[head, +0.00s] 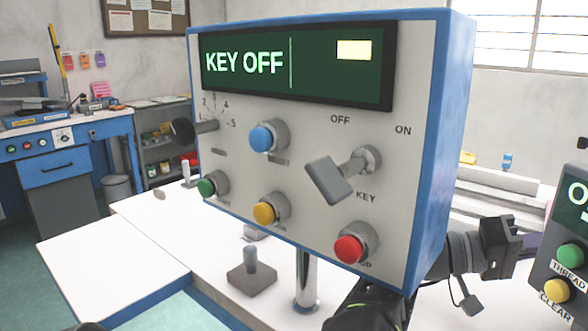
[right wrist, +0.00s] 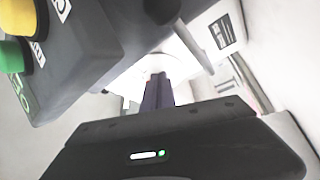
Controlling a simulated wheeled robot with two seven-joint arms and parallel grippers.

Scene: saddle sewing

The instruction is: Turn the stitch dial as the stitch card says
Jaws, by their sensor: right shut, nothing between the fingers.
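The stitch dial (head: 182,131) is a dark round knob on a short shaft at the left of a grey control panel (head: 225,165). Small digits, among them 2, 4 and 5, stand around it; its pointer setting is too small to read. The panel's display (head: 325,65) reads KEY OFF. A grey key (head: 328,180) sits in its switch below the OFF and ON marks. My right gripper (head: 500,245) is right of the panel, away from the dial. In the right wrist view its fingers (right wrist: 158,90) are together and empty. I cannot make out a stitch card. My left gripper is not in view.
The panel also has blue (head: 264,138), green (head: 206,187), yellow (head: 265,212) and red (head: 350,249) buttons. A second button box (head: 575,215) stands close to my right gripper. A white table (head: 110,250) lies below, with clear room at the left.

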